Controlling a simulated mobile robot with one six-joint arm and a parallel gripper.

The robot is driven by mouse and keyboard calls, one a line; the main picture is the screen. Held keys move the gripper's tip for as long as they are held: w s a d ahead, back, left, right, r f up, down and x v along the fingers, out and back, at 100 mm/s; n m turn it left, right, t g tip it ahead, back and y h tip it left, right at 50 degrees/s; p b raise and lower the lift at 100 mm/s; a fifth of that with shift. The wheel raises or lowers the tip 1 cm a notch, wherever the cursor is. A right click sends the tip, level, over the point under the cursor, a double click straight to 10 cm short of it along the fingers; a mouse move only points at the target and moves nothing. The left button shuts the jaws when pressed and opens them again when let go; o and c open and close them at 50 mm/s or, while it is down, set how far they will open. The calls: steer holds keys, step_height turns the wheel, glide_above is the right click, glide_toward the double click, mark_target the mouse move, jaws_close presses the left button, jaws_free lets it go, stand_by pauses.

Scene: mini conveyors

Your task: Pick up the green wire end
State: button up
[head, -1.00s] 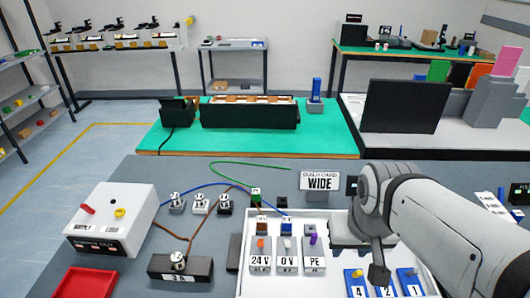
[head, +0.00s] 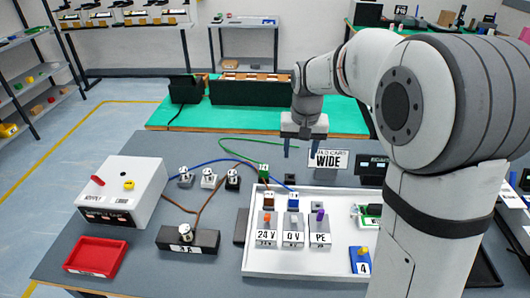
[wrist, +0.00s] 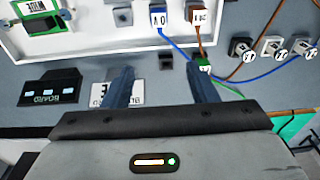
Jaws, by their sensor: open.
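The green wire end (head: 263,170) is a small green block on the grey table, just behind the white tray. Its thin green wire (head: 240,141) arcs back and to the left. My gripper (head: 304,148) is open and empty, above the table behind and to the right of the green end. In the wrist view the green end (wrist: 203,66) lies close to the tip of the right finger, partly hidden by it and not between the fingers. My gripper's two fingers (wrist: 158,76) point toward the tray edge there.
The white tray (head: 262,262) holds the 24 V, 0 V and PE terminals. Brown and blue wire ends stand at its back edge. White-topped posts (head: 209,179) stand left of the green end. A red bin (head: 96,256) is at front left.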

steer(key=g, duration=0.1)
glide_above(264, 167)
steer(key=f, duration=0.7)
steer(key=s+f, duration=0.1)
steer(key=f, duration=0.2)
steer(key=shift+d+f+b, duration=0.3)
steer(key=f, duration=0.5)
steer(key=w+f+p, duration=0.1)
steer(key=f, duration=0.2)
steer(key=shift+a, duration=0.3)
steer(key=shift+r, duration=0.1)
steer(key=c, duration=1.1)
